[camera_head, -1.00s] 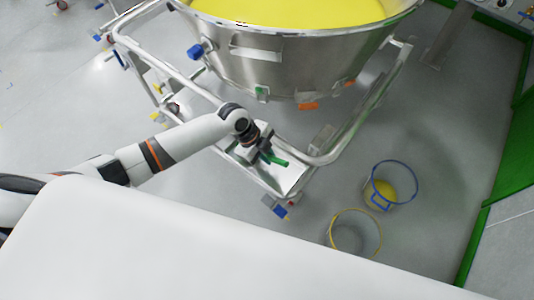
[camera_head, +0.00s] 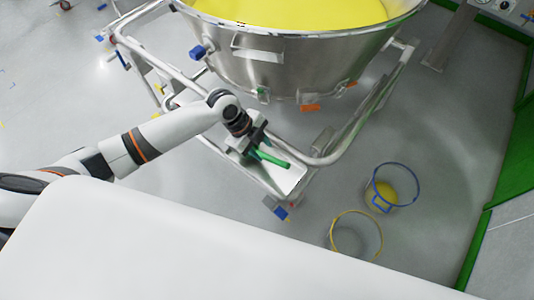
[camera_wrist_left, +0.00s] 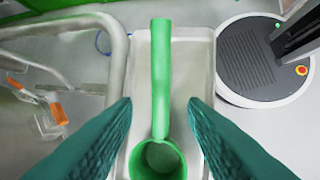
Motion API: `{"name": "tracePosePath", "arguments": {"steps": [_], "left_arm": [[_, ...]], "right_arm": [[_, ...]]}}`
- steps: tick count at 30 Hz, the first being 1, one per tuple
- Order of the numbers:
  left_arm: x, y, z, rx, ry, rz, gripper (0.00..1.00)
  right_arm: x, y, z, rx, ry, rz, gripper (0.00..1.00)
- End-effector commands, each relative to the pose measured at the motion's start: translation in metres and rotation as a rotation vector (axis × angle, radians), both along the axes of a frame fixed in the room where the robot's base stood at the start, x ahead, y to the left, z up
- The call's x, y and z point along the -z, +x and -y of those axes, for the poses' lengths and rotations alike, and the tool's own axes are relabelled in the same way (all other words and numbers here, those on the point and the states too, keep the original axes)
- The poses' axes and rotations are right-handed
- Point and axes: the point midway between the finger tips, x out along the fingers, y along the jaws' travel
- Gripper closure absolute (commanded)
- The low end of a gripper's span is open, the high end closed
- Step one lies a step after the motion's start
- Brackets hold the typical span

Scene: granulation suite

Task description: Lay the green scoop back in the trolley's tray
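The green scoop (camera_head: 272,158) lies in the trolley's tray (camera_head: 291,178), its handle toward the lower right in the head view. In the left wrist view the scoop (camera_wrist_left: 160,75) lies lengthwise along the pale tray (camera_wrist_left: 200,55), with its round cup at the bottom of the picture. My left gripper (camera_head: 256,142) is over the tray. In the left wrist view its two teal fingers (camera_wrist_left: 161,108) stand apart on either side of the scoop, with gaps between them and it. The gripper body hides the cup in the head view. My right gripper is not in view.
The trolley's tubular frame (camera_head: 333,158) runs beside the tray. A large steel bowl of yellow powder (camera_head: 285,60) stands above it. A blue-rimmed bin (camera_head: 372,190) and a yellow-rimmed bin (camera_head: 333,232) stand on the floor at the right. A white surface fills the lower left.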

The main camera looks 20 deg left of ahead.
Motion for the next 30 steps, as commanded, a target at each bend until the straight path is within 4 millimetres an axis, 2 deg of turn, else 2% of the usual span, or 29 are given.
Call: {"name": "tracePosePath", "arguments": {"steps": [1, 6, 12, 30], "left_arm": [[-0.011, -0.001, -0.006, 0.000, 0.003, 0.004, 0.61], [-0.040, -0.003, -0.019, 0.000, 0.002, 0.003, 0.61], [-0.059, -0.006, -0.027, 0.001, 0.000, 0.000, 0.61], [-0.061, -0.006, -0.028, 0.001, -0.001, -0.001, 0.61]], "right_arm": [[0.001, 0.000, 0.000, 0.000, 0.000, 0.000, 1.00], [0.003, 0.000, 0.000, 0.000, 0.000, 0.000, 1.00], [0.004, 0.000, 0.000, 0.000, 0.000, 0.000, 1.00], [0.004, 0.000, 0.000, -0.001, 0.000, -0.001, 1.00]]}}
